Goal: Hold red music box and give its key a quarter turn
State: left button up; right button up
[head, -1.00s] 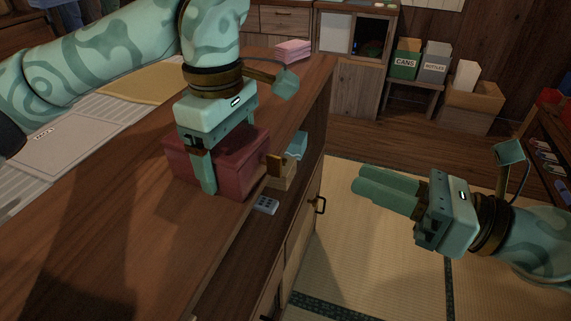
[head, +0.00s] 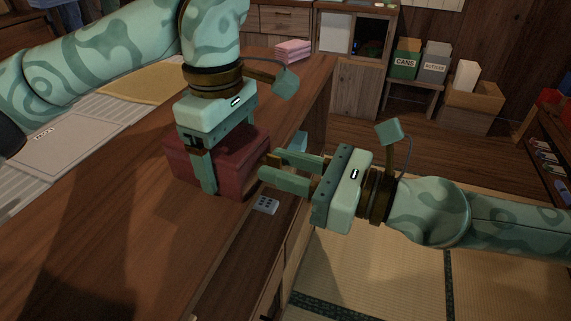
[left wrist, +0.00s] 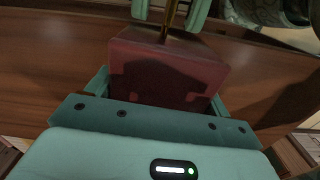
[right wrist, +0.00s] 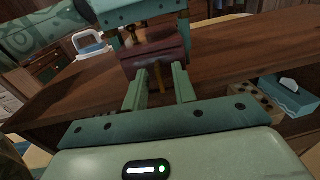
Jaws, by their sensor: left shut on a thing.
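The red music box (head: 235,158) sits on the wooden counter close to its edge. My left gripper (head: 208,160) comes down over it from above and is shut on its sides; the far finger is mostly hidden. The box also shows between my left fingers in the left wrist view (left wrist: 170,70). Its brass key (right wrist: 158,76) sticks out of the side facing my right gripper. My right gripper (head: 266,164) is open, level with the key, with one finger on each side of it. The left wrist view shows gaps between the key (left wrist: 170,18) and both fingers.
The wooden counter (head: 130,220) has free room in front of the box. A small grey keypad-like thing (head: 265,205) lies below the counter edge. A blue box (right wrist: 290,96) and a dotted wooden block (right wrist: 266,100) are beside my right gripper. Pink folded cloths (head: 293,50) lie farther back.

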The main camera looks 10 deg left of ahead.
grip_shut()
jog(key=shift+w+m, duration=0.1)
jog(key=shift+m, duration=0.3)
jog(key=m, duration=0.3)
jog(key=shift+w+m, duration=0.1)
jog(key=shift+m, duration=0.2)
jog(key=m, duration=0.3)
jog(key=shift+m, duration=0.3)
jog(key=m, duration=0.5)
jog(key=shift+w+d+f+m, duration=0.1)
jog(key=shift+w+f+m, duration=0.05)
jog(key=shift+m, duration=0.15)
pick_arm(q)
jog(key=shift+s, duration=0.1)
pick_arm(e)
jog(key=shift+w+f+m, duration=0.1)
jog(key=shift+f+m, duration=0.05)
jog(key=shift+m, duration=2.15)
